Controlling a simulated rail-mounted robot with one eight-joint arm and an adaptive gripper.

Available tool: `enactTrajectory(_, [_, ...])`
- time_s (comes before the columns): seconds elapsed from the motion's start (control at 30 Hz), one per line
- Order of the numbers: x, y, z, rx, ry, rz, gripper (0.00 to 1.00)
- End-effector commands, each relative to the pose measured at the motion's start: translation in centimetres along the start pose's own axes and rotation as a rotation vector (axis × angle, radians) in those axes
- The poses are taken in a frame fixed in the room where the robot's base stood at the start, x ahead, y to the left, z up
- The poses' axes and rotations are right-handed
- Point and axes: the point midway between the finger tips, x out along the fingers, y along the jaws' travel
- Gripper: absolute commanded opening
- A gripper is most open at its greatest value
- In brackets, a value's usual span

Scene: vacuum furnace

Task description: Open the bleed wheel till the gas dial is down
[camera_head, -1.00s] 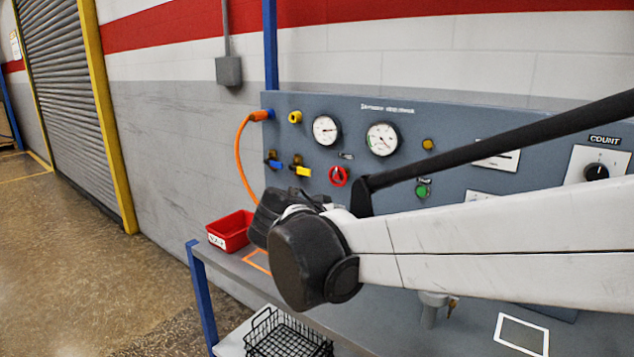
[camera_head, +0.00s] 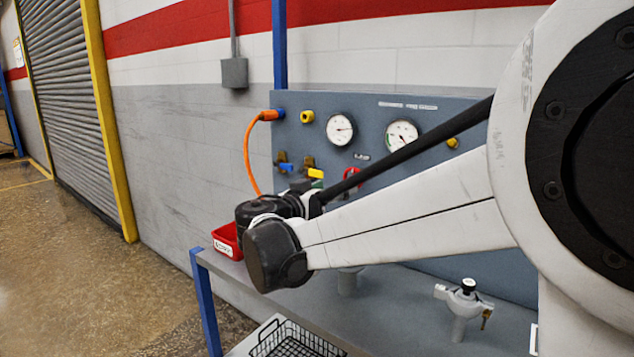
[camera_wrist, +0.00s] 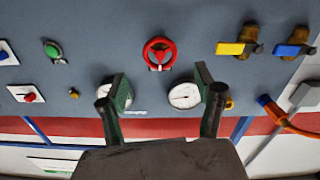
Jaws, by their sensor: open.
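The red wheel (camera_wrist: 160,53) is on the grey panel, above and between my fingertips in the upside-down wrist view. It also shows in the head view (camera_head: 352,177), partly hidden by my arm. My gripper (camera_wrist: 160,82) is open, its two fingers with green pads apart and nothing between them. It is not touching the wheel. Two white dials sit on the panel: the left dial (camera_head: 340,130) and the right dial (camera_head: 401,135). In the wrist view my fingers partly cover them. The needles are too small to read surely, and I cannot tell which is the gas dial.
Blue (camera_wrist: 294,49) and yellow (camera_wrist: 238,48) valve handles are beside the wheel. An orange hose (camera_head: 247,160) hangs at the panel's left end. A red bin (camera_head: 228,240) and a small black-knobbed valve (camera_head: 463,297) stand on the bench. A wire basket (camera_head: 290,340) is below.

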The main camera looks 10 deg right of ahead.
Motion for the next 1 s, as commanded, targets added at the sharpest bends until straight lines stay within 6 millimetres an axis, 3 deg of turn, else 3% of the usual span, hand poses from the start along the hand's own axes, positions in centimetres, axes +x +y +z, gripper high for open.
enactTrajectory(0.2, [4.2,0.0,0.2,0.0,-0.001,0.003,0.66])
enactTrajectory(0.43, [7.4,0.0,0.1,-0.001,-0.001,0.002,0.66])
enactTrajectory(0.9, [8.6,0.0,0.0,-0.001,-0.001,0.0,0.66])
enactTrajectory(1.0, [8.6,0.0,0.0,-0.001,-0.001,0.0,0.54])
